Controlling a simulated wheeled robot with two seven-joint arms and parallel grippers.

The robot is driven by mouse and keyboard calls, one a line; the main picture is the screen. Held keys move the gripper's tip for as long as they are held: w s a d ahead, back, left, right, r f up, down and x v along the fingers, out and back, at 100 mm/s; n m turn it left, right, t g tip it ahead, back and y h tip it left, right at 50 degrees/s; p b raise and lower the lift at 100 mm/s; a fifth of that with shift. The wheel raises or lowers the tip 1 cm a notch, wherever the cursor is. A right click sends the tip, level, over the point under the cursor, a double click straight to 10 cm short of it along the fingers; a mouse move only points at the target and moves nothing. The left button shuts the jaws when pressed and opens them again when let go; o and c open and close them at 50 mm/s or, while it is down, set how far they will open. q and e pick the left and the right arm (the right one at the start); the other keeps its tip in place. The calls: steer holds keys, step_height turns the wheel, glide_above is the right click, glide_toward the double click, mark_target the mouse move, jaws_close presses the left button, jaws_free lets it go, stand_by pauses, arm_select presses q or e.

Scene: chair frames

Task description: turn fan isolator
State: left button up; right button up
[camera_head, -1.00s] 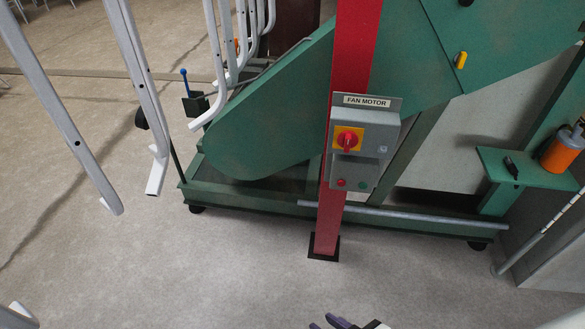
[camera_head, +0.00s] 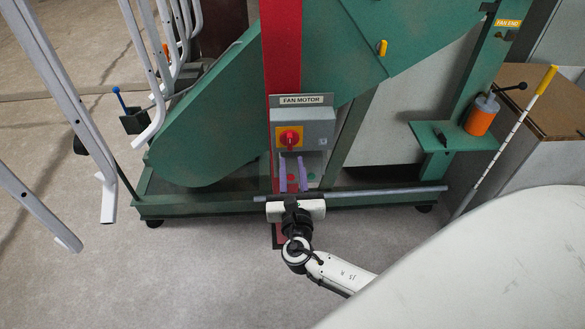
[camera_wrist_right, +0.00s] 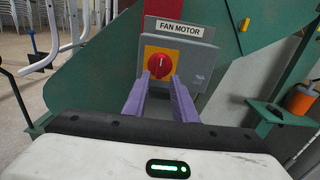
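The fan isolator is a red rotary knob (camera_head: 290,139) on a yellow plate, on a grey box (camera_head: 319,130) labelled FAN MOTOR. The box is fixed to a red post (camera_head: 281,60). In the right wrist view, the knob (camera_wrist_right: 160,66) has its white mark near vertical. My right gripper (camera_head: 293,158) is open, with two purple fingers pointing up at the box just below the knob. In the wrist view, its fingertips (camera_wrist_right: 159,78) appear either side of the knob's lower part, with nothing between them. I cannot tell whether they touch. My left gripper is not in view.
Green machinery (camera_head: 215,125) stands behind. White chair frames (camera_head: 60,110) hang at left. A green shelf (camera_head: 455,138) holds an orange container (camera_head: 481,116) at right.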

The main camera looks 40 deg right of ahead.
mark_target(290, 145)
steer(key=b+x, duration=0.2)
steer(key=x, duration=0.5)
steer(key=shift+f, duration=0.1)
steer(key=shift+w+d, duration=0.1)
steer(key=shift+w, duration=0.15)
steer(key=shift+c, duration=0.3)
jaws_close()
steer(key=n, duration=1.2)
steer(key=shift+n, duration=0.4)
steer(key=n, duration=0.4)
steer(key=shift+n, duration=0.4)
steer(key=shift+o, duration=1.5)
jaws_free()
steer(key=shift+s, duration=0.1)
